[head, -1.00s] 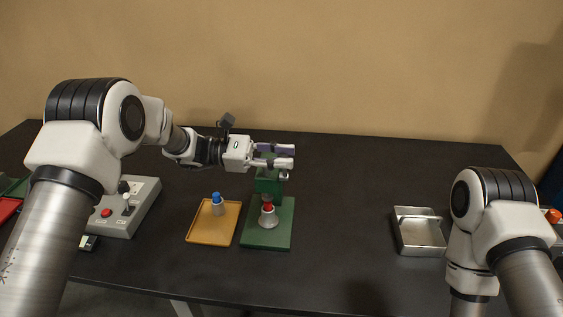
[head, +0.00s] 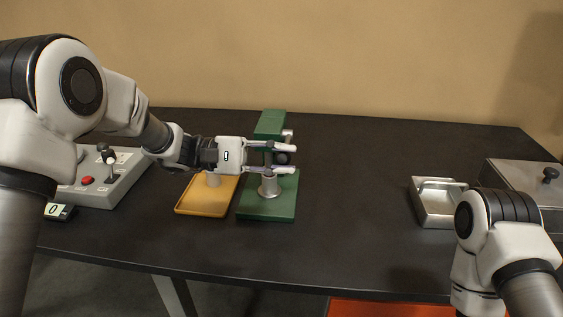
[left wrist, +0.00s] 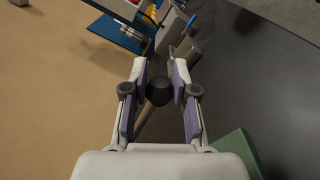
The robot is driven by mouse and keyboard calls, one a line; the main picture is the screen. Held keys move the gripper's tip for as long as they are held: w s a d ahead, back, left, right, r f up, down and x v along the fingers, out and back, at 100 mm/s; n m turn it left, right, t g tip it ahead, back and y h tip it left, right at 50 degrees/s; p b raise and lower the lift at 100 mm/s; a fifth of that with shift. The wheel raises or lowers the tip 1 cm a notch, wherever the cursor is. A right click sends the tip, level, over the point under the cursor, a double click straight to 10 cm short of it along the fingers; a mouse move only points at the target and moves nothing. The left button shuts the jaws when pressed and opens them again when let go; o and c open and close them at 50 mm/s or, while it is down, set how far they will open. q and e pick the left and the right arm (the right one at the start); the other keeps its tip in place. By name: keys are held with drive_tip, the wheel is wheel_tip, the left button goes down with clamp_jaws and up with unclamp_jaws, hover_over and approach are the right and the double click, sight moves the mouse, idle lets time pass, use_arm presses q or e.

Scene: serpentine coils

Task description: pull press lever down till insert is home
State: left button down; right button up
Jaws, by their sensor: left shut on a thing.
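The green press (head: 270,125) stands upright on a green base (head: 268,212) at mid-table in the head view. A pale metal holder (head: 269,188) sits on the base, its top hidden behind my gripper, so I cannot see how deep the insert sits. My left gripper (head: 290,158) is level in front of the press column, shut on the lever's dark round knob (head: 283,158). In the left wrist view the black knob (left wrist: 158,91) lies between the purple finger pads of the gripper (left wrist: 161,68). My right gripper is out of view.
An orange tray (head: 205,209) with a grey piece (head: 213,180) lies left of the press. A grey control box (head: 113,185) stands further left. A metal tray (head: 432,218) and a lidded metal box (head: 520,180) are at right. The table between press and metal tray is clear.

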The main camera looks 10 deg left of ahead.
use_arm(q)
drive_tip(key=shift+s+d+f+b, duration=0.1)
drive_tip(key=shift+f+b, duration=0.45)
drive_tip(key=shift+f, duration=0.35)
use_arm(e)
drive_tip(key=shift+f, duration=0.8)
use_arm(q)
drive_tip(key=shift+f, duration=0.15)
drive_tip(key=c, duration=0.9)
unclamp_jaws()
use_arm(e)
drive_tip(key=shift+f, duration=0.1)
